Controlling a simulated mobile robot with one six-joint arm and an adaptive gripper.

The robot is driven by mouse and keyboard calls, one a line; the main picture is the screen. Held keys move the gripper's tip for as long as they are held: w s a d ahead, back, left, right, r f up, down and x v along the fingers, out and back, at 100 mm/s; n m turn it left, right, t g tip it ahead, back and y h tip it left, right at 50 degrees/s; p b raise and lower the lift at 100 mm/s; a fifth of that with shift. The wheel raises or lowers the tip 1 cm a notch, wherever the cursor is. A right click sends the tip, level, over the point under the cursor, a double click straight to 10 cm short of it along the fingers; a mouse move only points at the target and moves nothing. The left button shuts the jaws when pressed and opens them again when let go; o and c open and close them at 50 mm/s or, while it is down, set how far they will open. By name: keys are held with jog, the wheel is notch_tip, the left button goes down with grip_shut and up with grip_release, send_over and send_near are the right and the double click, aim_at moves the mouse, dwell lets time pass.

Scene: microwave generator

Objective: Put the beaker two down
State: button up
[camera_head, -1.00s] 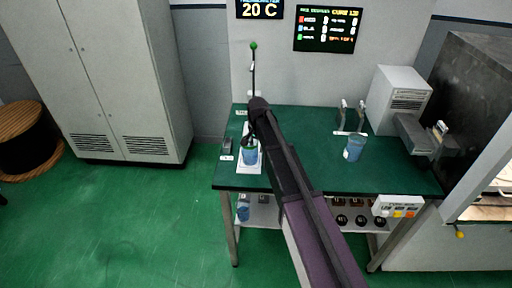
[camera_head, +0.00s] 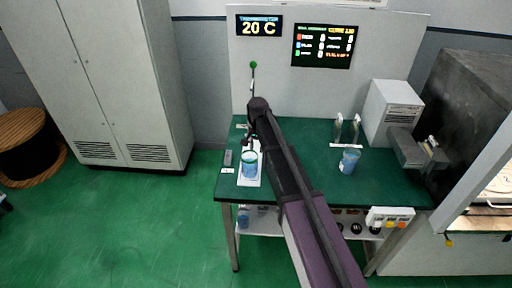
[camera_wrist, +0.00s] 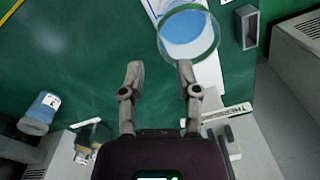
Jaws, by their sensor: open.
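A beaker with blue content (camera_head: 249,168) stands upright on a white strip (camera_head: 249,182) at the left of the green table. In the wrist view this beaker (camera_wrist: 187,32) has a green rim and sits just beyond the right fingertip. My gripper (camera_wrist: 160,72) is open, with nothing between its fingers. In the head view my gripper (camera_head: 247,140) is partly hidden by my arm, just behind the beaker. A second blue beaker (camera_head: 349,161) stands at the table's right; it also shows in the wrist view (camera_wrist: 40,110). I cannot tell which is beaker two.
A metal holder (camera_head: 346,130) and a white box machine (camera_head: 390,112) stand at the table's back right. A control box with buttons (camera_head: 392,218) sits at the front right edge. The table's middle is partly hidden by my arm.

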jog(key=shift+r+p, duration=1.25)
jog(key=shift+r, duration=0.3)
jog(key=shift+d, duration=0.1)
jog(key=s+d+n, duration=0.2)
jog(key=s+d, duration=0.7)
jog(key=s, duration=0.3)
jog(key=s+d+n, duration=0.2)
jog(key=s+d, duration=0.8)
jog(key=s, duration=0.2)
jog(key=shift+s+d+n, duration=0.3)
jog(key=shift+n, duration=0.1)
jog(key=shift+f, duration=0.1)
